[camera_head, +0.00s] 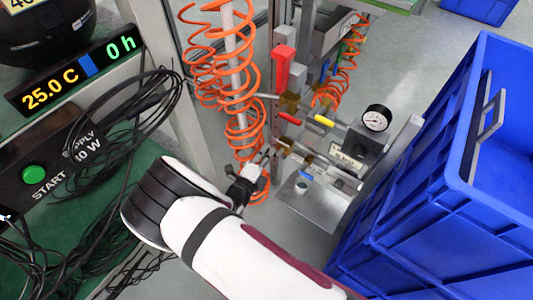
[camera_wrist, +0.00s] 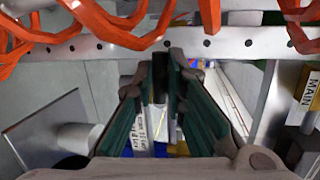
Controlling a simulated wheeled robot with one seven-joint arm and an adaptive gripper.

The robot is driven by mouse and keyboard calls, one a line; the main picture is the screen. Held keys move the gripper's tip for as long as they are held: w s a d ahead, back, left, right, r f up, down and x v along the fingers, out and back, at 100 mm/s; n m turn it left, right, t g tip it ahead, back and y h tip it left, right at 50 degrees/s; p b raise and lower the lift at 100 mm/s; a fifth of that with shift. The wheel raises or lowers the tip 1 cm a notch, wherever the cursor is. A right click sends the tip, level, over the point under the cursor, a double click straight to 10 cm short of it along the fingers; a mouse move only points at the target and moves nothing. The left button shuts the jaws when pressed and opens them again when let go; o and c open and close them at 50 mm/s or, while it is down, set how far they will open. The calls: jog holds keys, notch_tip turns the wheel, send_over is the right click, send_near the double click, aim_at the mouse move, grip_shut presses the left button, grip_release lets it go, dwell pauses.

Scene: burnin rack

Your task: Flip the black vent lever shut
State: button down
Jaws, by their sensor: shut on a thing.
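My gripper (camera_head: 264,157) reaches the valve panel beside the orange coiled hoses in the head view. In the wrist view its two green-padded fingers (camera_wrist: 161,60) are close together on a thin dark piece between them, which looks like the black vent lever. Most of that lever is hidden by the fingers, and I cannot tell its angle. In the head view the fingertips are at the lower left of the brass and steel valve fittings (camera_head: 285,146).
Red (camera_head: 290,118), yellow (camera_head: 324,121) and blue (camera_head: 306,175) handles sit close by, with a pressure gauge (camera_head: 376,118) to the right. Orange coiled hoses (camera_head: 240,95) hang close to my gripper. A large blue crate (camera_head: 440,215) fills the right side.

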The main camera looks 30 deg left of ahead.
jog(key=shift+f+n, duration=0.15)
jog(key=shift+n, duration=0.25)
jog(key=shift+s, duration=0.1)
jog(key=c, duration=1.6)
grip_release()
jog(key=shift+c, duration=0.2)
notch_tip(320, 180, up, 10)
